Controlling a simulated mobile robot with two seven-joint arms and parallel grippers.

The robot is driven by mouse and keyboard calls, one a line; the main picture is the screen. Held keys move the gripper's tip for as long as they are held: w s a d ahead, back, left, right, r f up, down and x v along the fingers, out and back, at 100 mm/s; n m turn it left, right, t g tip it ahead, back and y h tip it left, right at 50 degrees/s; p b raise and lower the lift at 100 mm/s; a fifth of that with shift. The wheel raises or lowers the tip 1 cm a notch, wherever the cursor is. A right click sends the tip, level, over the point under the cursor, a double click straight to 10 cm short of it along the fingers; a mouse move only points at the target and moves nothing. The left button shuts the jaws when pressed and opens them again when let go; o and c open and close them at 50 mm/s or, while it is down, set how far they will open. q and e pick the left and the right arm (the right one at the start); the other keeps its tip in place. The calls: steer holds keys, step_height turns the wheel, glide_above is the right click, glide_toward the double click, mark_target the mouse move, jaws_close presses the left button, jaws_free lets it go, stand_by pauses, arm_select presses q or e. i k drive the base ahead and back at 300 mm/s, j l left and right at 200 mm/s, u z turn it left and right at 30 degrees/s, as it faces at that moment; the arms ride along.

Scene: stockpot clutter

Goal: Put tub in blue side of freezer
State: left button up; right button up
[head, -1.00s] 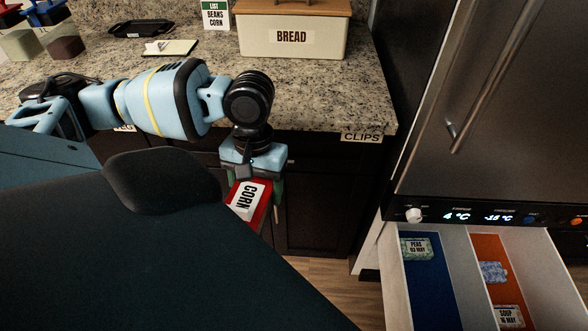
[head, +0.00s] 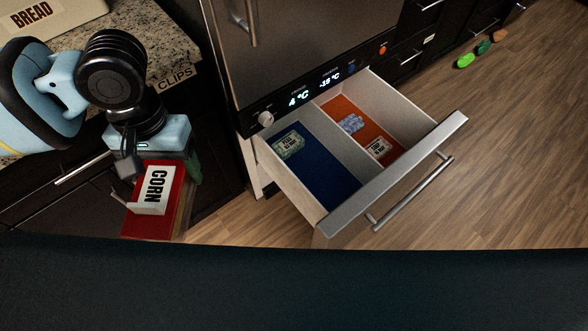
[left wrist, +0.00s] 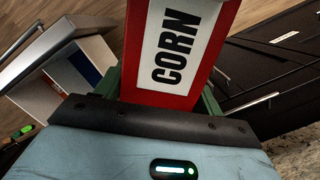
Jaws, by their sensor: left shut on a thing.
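The red tub (head: 135,222) with a white CORN label is in my left gripper (head: 163,165), which is shut on it. In the left wrist view the tub (left wrist: 206,42) sits between the green fingers. It hangs in front of the dark cabinets, left of the freezer drawer (head: 400,165) and apart from it. The drawer is pulled open. Its blue side (head: 330,178) is on the left and holds a peas pack (head: 288,144) at the back, with bare blue floor in front. Its orange side (head: 345,106) is on the right. My right gripper is not in view.
A blue-white pack (head: 351,123) and a soup pack (head: 379,147) lie in the orange side. A counter (head: 130,40) with a bread box (head: 50,18) is at upper left. Several coloured items, one green (head: 465,61), lie on the floor at upper right. Wooden floor around the drawer is clear.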

mark_target(326, 189)
steer(key=i+l+z, duration=0.1)
steer(key=l, duration=0.2)
steer(key=i+l+z, duration=0.15)
steer(key=l, duration=0.15)
steer(key=i+l+z, duration=0.1)
steer(key=l, duration=0.2)
steer(key=i+l, duration=0.5)
